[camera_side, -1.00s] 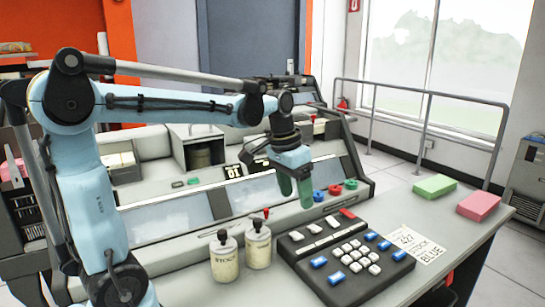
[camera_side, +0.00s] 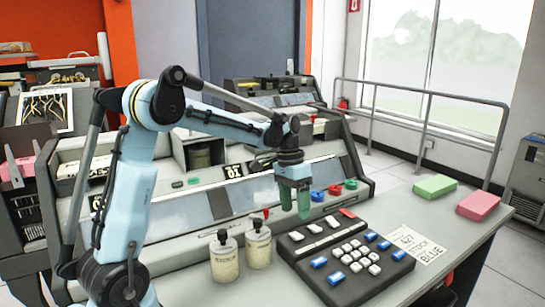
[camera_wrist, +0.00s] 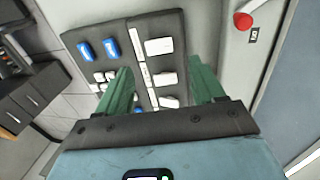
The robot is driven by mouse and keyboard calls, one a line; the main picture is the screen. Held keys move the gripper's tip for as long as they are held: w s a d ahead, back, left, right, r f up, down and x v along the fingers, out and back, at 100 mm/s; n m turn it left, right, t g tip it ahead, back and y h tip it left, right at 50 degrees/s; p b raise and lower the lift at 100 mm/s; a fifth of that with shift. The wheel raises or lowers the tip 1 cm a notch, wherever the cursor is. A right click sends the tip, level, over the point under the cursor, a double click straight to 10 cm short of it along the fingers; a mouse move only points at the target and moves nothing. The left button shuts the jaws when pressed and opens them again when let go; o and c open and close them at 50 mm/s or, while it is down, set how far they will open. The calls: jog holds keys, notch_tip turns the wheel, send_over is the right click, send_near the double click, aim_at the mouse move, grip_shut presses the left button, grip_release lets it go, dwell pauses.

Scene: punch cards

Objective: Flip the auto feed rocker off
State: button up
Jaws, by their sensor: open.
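A dark key panel (camera_side: 345,250) lies on the desk with white, blue and red keys. I cannot read any label that picks out the auto feed rocker. My gripper (camera_side: 295,212) points down with green fingers, above the back left part of the panel. In the wrist view my gripper (camera_wrist: 165,75) is open and empty, its fingers spread over the panel. The fingers hide some keys.
Two labelled bottles (camera_side: 224,260) stand left of the panel. A red-knobbed lever (camera_side: 266,212) is behind them; a red knob also shows in the wrist view (camera_wrist: 243,21). A printed card (camera_side: 418,245), a green block (camera_side: 435,186) and a pink block (camera_side: 479,205) lie to the right.

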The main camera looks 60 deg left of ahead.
aim_at(299, 234)
jog(key=shift+x, duration=2.9)
jog(key=c, duration=1.1)
jog(key=shift+o, duration=0.2)
jog(key=shift+d+y, duration=0.5)
jog(key=shift+y, duration=0.7)
jog(key=shift+d+y, duration=0.25)
jog(key=shift+y, duration=1.05)
jog(key=o, duration=1.1)
jog(key=shift+c, duration=0.2)
jog(key=shift+r, duration=0.1)
jog(key=v, duration=1.2)
